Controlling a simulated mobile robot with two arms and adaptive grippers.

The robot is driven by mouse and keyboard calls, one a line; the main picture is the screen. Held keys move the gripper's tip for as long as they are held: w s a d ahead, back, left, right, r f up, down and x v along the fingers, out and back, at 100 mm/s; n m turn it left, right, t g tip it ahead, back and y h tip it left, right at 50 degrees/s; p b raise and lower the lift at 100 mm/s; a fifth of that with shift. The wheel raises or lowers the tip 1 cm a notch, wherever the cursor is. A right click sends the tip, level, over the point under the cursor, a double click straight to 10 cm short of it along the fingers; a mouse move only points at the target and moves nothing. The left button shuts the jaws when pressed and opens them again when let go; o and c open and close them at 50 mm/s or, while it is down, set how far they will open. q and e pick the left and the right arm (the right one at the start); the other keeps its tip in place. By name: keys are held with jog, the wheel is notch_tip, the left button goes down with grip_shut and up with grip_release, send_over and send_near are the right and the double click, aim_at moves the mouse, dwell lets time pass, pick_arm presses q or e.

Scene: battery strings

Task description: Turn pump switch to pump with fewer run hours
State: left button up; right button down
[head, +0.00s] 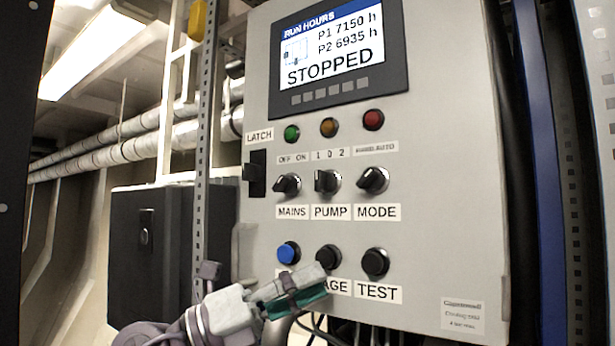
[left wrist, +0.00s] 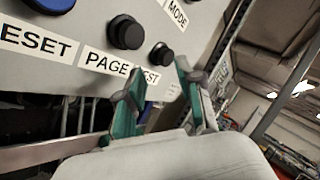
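The pump switch (head: 326,182) is a black rotary knob in the middle of the row of three on a grey control panel (head: 440,130). A "1 0 2" plate is above it and a "PUMP" label below. Its handle looks roughly upright, near 0. The display (head: 333,45) reads RUN HOURS, P1 7150 h, P2 6935 h, STOPPED. My left gripper (head: 290,293) is below the pump switch, in front of the lower button row, partly covering labels. In the left wrist view its teal-padded fingers (left wrist: 158,88) are apart with nothing held. My right gripper is not visible.
The MAINS knob (head: 287,185) and MODE knob (head: 373,180) flank the pump switch closely. Lamps sit above; a blue button (head: 288,254), a PAGE button (head: 328,257) and a TEST button (head: 375,262) are below. A black latch (head: 255,173) is at the panel's left edge.

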pick_arm(q)
jog(key=s+r+m+y, duration=0.3)
jog(key=s+r+y, duration=0.1)
jog(key=r, duration=0.1)
jog(key=n+t+y, duration=0.2)
jog(key=t+y, duration=0.6)
jog(key=t, duration=0.1)
send_near(317, 173)
jog(key=shift+h, duration=0.3)
jog(key=p+x, duration=0.5)
jog(key=x, duration=0.2)
jog(key=shift+w+d, duration=0.1)
jog(key=shift+w, duration=0.3)
jog(key=shift+w+d+f, duration=0.1)
jog(key=shift+w+d, duration=0.25)
jog(key=shift+w, duration=0.15)
grip_shut()
